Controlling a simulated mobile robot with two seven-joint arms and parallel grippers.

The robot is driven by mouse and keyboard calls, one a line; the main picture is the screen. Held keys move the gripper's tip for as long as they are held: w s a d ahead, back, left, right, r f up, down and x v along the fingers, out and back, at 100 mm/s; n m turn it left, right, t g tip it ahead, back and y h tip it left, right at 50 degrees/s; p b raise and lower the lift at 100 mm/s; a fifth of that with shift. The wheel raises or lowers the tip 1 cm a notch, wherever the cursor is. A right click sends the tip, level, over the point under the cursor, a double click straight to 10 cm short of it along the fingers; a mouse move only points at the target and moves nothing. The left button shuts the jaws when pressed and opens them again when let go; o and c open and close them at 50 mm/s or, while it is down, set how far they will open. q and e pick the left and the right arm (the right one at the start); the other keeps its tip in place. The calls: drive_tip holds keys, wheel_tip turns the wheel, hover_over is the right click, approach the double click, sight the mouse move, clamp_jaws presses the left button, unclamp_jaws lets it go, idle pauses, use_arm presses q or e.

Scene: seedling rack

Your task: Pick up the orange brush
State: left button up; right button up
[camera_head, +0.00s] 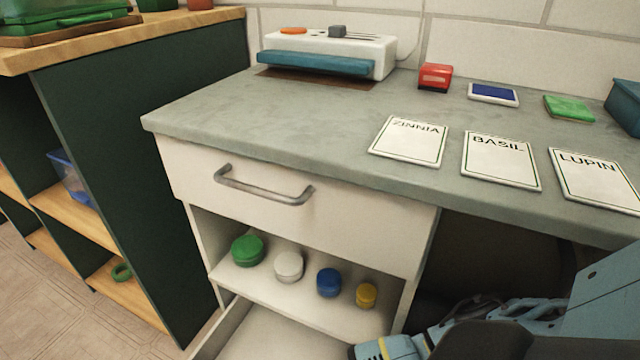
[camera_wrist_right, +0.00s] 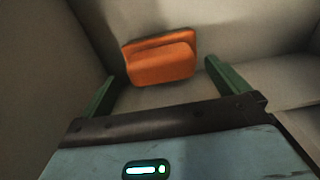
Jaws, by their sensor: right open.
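The orange brush (camera_wrist_right: 160,62) shows in the right wrist view, lying in a pale compartment, near its back wall. It looks like a block with rounded corners; its bristles cannot be made out. My right gripper (camera_wrist_right: 160,85) is open, with its two green fingers apart on either side below the brush. Nothing is between the fingers, and the brush lies ahead of them. In the head view my right arm (camera_head: 500,325) reaches in from the lower right toward the low part of the cabinet; its fingers are hidden there. The brush is not visible in the head view. My left gripper is not in view.
The cabinet has a closed drawer with a metal handle (camera_head: 262,190). Below it a shelf (camera_head: 262,281) holds green, white, blue and yellow round lids. An open lower drawer (camera_head: 225,325) is under the shelf. The worktop (camera_head: 290,118) carries cards, pads and a white machine (camera_head: 330,50).

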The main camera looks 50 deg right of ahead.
drive_tip(key=shift+w+f+b, duration=0.2)
drive_tip(key=shift+f+b, duration=0.7)
drive_tip(key=shift+f, duration=0.4)
drive_tip(key=shift+w+f+b, duration=0.15)
drive_tip(key=shift+f+b, duration=0.7)
drive_tip(key=shift+f, duration=0.45)
drive_tip(key=shift+r, duration=0.1)
drive_tip(key=c, duration=0.7)
